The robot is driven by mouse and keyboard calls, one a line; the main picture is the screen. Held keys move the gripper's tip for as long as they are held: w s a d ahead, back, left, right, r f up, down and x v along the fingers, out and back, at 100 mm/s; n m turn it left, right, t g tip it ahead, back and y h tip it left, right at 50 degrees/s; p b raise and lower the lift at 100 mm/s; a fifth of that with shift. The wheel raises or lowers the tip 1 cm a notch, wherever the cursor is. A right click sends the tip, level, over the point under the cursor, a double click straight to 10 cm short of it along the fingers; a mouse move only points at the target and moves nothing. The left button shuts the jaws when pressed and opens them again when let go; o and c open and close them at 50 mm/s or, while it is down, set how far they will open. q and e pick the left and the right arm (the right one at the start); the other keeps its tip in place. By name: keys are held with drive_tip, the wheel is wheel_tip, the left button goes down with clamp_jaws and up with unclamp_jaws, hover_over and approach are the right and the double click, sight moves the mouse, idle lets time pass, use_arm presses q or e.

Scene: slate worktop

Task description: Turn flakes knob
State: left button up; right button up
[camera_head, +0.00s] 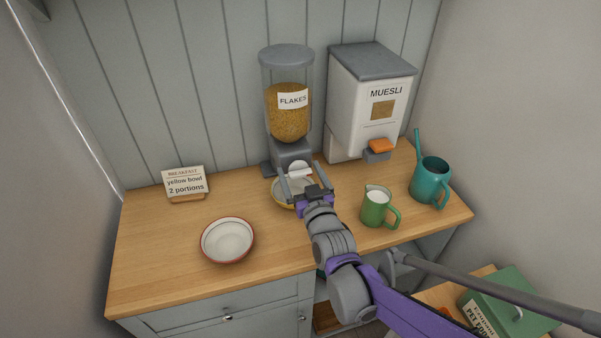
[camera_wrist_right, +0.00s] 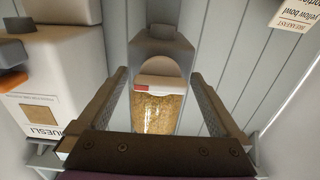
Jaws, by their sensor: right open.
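The flakes dispenser (camera_head: 289,108) stands at the back of the worktop, a clear hopper of flakes on a grey base. Its pale round knob (camera_head: 299,168) faces front; the wrist view shows it upside down, as a white knob (camera_wrist_right: 160,82) with a small red mark. My right gripper (camera_head: 300,172) is open in front of the dispenser. In the wrist view its fingers (camera_wrist_right: 160,75) lie on either side of the knob, with gaps visible. A yellow-rimmed bowl (camera_head: 282,201) sits under the outlet, partly hidden by the gripper. My left gripper is out of view.
A muesli dispenser (camera_head: 349,105) with an orange lever stands right of the flakes. A green jug (camera_head: 373,209) and teal watering can (camera_head: 427,184) stand at right. A red-rimmed bowl (camera_head: 227,241) and a card (camera_head: 185,183) reading "yellow bowl 2 portions" are at left.

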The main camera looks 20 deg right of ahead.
drive_tip(key=c, duration=1.3)
drive_tip(key=m, duration=0.4)
drive_tip(key=shift+m, duration=0.4)
drive_tip(key=m, duration=0.9)
drive_tip(key=shift+p, duration=0.3)
drive_tip(key=shift+d+m, duration=0.1)
drive_tip(key=shift+m, duration=1.8)
